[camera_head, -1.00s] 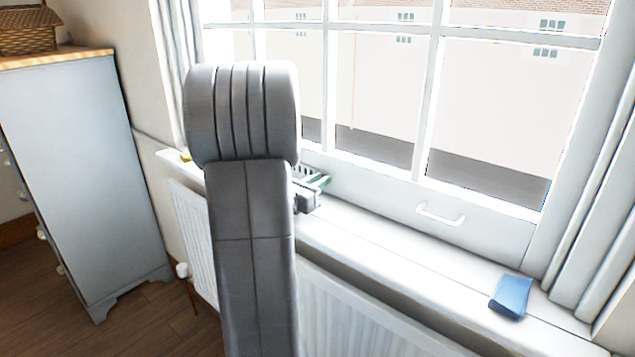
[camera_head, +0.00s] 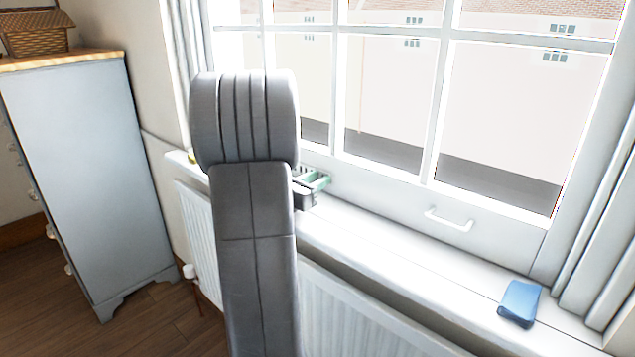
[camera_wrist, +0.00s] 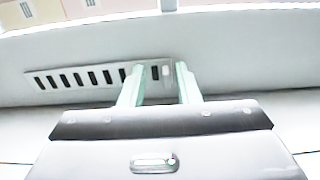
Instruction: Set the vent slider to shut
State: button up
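The vent (camera_wrist: 85,77) is a pale strip with a row of dark slots on the window frame's lower part, in the wrist view. A small white knob (camera_wrist: 166,72), which looks like the slider, is at its right end. My gripper (camera_wrist: 160,70) has two pale green fingers spread apart, with the knob between them, closer to the right finger. I cannot tell whether either finger touches it. In the head view my gripper (camera_head: 318,184) is by the window above the sill, and my arm hides most of the vent.
The white sill (camera_head: 400,250) runs below the window, with a radiator (camera_head: 345,310) under it. A blue object (camera_head: 520,303) lies on the sill at the right. A white handle (camera_head: 448,220) sits on the window's lower rail. A grey cabinet (camera_head: 95,180) stands at the left.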

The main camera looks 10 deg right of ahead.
jog(key=shift+s, duration=0.1)
jog(key=v, duration=1.3)
jog(key=shift+s+a, duration=0.2)
jog(key=shift+a, duration=0.05)
jog(key=x, duration=1.3)
jog(key=shift+w+d, duration=0.2)
jog(key=shift+d, duration=0.15)
